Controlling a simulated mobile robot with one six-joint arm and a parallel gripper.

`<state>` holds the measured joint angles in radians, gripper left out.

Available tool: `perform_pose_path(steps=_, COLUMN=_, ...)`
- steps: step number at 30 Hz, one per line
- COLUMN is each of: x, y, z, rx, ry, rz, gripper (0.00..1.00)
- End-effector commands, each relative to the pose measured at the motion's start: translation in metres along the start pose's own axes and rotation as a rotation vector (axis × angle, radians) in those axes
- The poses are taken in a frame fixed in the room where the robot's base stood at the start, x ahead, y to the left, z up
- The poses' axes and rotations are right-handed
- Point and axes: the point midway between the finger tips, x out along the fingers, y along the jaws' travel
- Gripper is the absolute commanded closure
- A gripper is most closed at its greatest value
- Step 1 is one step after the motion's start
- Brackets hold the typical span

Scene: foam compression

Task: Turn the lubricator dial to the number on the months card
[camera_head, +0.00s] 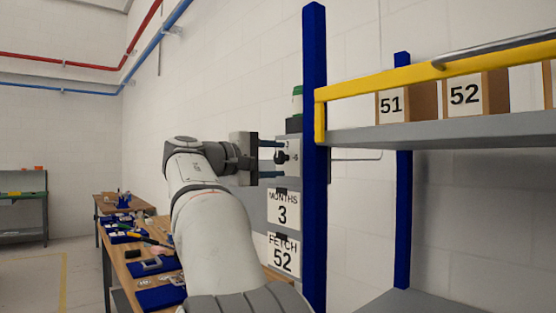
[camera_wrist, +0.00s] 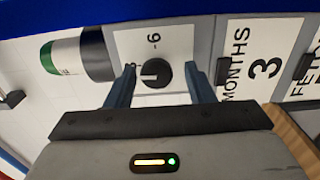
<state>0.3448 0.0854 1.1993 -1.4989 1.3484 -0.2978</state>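The lubricator dial is a round black knob (camera_wrist: 164,73) with a white mark on a light plate (camera_wrist: 133,42). A 6 is printed beside it; another digit is partly hidden by a finger. I cannot tell for sure which number the mark points to. The lubricator's green and white cylinder (camera_wrist: 68,57) joins the plate through a black collar. The months card (camera_head: 283,214) reads 3; it also shows in the wrist view (camera_wrist: 264,68). My gripper (camera_wrist: 160,70) is open, with one finger on each side of the knob. Contact is not clear.
A fetch card (camera_head: 283,258) reading 52 hangs below the months card. A blue post (camera_head: 315,120) stands just right of the dial, with a shelf (camera_head: 450,133) holding numbered boxes. A workbench (camera_head: 130,265) with blue trays lies to the left.

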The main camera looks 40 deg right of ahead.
Motion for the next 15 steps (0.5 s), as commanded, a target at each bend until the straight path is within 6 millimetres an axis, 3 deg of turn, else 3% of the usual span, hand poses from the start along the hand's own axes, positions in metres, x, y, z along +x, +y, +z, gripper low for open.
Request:
perform_pose_path(steps=9, x=-0.002, y=0.002, z=0.001, rx=0.003, ry=0.001, rz=0.004, gripper=0.48)
perform_pose_path(steps=15, x=-0.029, y=0.001, z=0.001, rx=0.003, ry=0.005, rz=0.003, gripper=0.48)
